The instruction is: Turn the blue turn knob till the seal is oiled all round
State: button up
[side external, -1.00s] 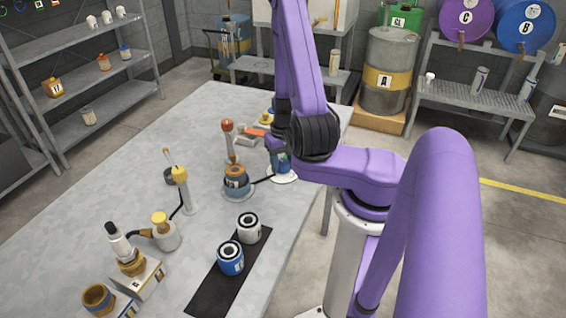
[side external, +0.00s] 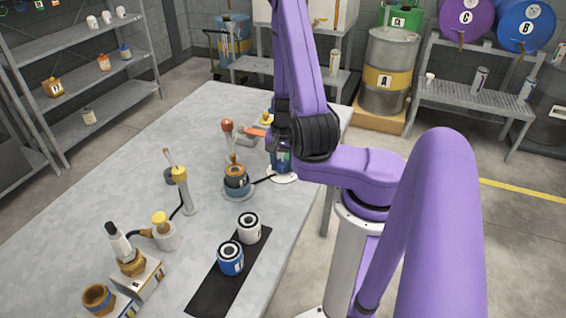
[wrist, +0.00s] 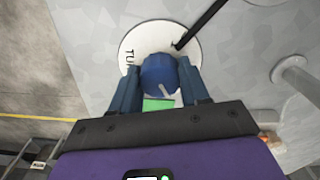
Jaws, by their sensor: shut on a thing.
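The blue turn knob (wrist: 158,74) stands on a round white plate (wrist: 131,50) with partly hidden dark lettering. A pale line marks the knob. My gripper (wrist: 161,82) is shut on the knob, one dark blue finger on each side. In the side external view my arm mostly hides the knob, and the white plate's edge (side external: 286,179) shows below my gripper (side external: 281,162). A dark rod runs from the plate to a stand holding a dark blue and orange ringed part (side external: 236,180), likely with the seal. Oil on it is too small to tell.
A red-balled lever (side external: 227,127) stands behind the ringed part. A yellow-topped post (side external: 180,176) is to the left. A white canister (side external: 248,227) and a blue canister (side external: 231,258) stand on a black mat (side external: 211,294) in front. The table's left rear is clear.

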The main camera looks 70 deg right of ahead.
aim_at(283, 162)
dwell(0.3)
jog(key=o, duration=1.1)
jog(key=shift+c, duration=0.2)
jog(key=shift+r, duration=0.1)
jog(key=shift+w+r, duration=0.1)
jog(key=shift+r, duration=0.8)
notch_tip(283, 162, up, 16)
jog(key=shift+f, duration=0.25)
